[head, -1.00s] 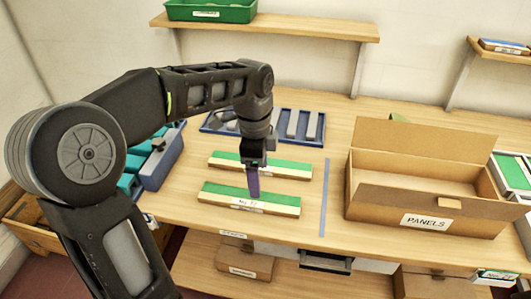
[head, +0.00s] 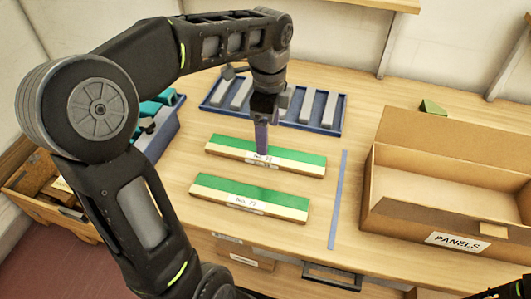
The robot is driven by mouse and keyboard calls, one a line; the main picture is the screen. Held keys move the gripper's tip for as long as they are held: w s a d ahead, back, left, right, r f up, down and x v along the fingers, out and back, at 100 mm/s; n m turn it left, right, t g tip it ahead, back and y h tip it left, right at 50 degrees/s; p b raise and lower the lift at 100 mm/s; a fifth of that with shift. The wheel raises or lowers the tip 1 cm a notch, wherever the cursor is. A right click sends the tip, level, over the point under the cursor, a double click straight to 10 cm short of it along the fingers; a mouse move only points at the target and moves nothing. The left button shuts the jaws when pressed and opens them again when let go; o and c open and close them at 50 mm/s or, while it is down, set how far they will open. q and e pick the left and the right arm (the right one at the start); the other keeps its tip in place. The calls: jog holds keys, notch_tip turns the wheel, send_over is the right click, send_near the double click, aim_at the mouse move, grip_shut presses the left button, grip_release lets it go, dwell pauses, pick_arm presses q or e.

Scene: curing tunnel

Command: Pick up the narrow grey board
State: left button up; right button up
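Several narrow grey boards lie side by side in a blue tray (head: 326,131) at the back of the table; one grey board (head: 306,105) shows clearly right of my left gripper. My arm and gripper hide part of the tray. My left gripper (head: 262,151) points down in front of the tray, its bluish fingers over the label of the far green-and-cream block (head: 300,159). The fingers overlap in this view, so their opening is unclear. I cannot tell whether they touch the block. No grey board shows between them.
A second green-and-cream block (head: 250,197) lies nearer the front edge. A blue strip (head: 339,200) runs along the table to the right. An open cardboard box labelled PANELS (head: 415,225) stands at right. A blue bin with teal pieces (head: 158,145) is at left.

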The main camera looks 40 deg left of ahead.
pick_arm(q)
jog(key=shift+f, duration=0.7)
jog(key=shift+d+f, duration=0.1)
jog(key=shift+f, duration=2.55)
jog(key=c, duration=1.6)
jog(key=shift+o, duration=0.2)
jog(key=shift+r, duration=0.1)
notch_tip(320, 180, up, 10)
